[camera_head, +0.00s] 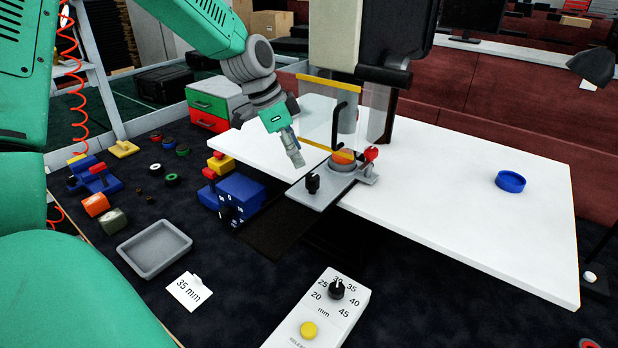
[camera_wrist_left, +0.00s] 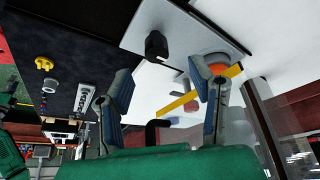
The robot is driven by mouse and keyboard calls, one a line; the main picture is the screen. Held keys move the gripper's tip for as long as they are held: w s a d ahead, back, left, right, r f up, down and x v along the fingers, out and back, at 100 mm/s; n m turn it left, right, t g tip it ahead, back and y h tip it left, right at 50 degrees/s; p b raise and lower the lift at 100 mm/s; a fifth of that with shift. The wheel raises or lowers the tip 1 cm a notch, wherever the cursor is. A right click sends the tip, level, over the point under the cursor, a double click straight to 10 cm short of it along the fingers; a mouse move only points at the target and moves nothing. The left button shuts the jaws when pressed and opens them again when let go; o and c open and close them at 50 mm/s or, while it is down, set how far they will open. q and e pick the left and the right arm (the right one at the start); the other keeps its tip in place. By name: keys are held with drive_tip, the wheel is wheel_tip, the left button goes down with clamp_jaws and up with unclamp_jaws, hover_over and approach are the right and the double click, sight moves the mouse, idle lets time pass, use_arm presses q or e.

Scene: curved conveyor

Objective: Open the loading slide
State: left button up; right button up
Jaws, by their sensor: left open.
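The loading slide (camera_head: 320,193) is a grey plate at the front edge of the white table, with an upright black knob (camera_head: 313,184) on its near end. A dark track (camera_head: 272,230) runs out from it toward the lower left and is bare. A round seat with an orange top (camera_head: 343,157) sits at the slide's far end, beneath the machine. My left gripper (camera_head: 297,160) is open and empty, above and behind the knob, apart from it. In the left wrist view the knob (camera_wrist_left: 156,46) shows beyond my open fingers (camera_wrist_left: 160,72). My right gripper is not in view.
A clear guard with yellow edges (camera_head: 329,82) stands close behind my left gripper. A red clamp handle (camera_head: 370,154) is right of the seat. A blue block (camera_head: 240,192) stands left of the track. A dial box (camera_head: 325,310) is in front. The white table's right side is mostly clear.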

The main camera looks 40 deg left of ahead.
sight(313, 176)
use_arm(q)
drive_tip(key=d+f, duration=0.1)
drive_tip(key=w+d+f, duration=0.1)
drive_tip(key=f, duration=0.1)
drive_tip(key=w+d+f, duration=0.1)
drive_tip(key=f, duration=0.1)
drive_tip(key=shift+w+d+f, duration=0.1)
drive_tip(key=shift+w+f, duration=0.05)
drive_tip(key=shift+f, duration=0.1)
drive_tip(key=shift+w+f, duration=0.1)
drive_tip(key=shift+f, duration=0.4)
drive_tip(key=shift+w+a+f, duration=0.1)
drive_tip(key=shift+a+f, duration=0.25)
drive_tip(key=shift+a, duration=0.3)
drive_tip(key=shift+d+r, duration=0.1)
drive_tip(key=shift+d, duration=0.05)
drive_tip(key=c, duration=0.9)
drive_tip(key=shift+d+r, duration=0.2)
drive_tip(key=shift+d, duration=0.1)
clamp_jaws()
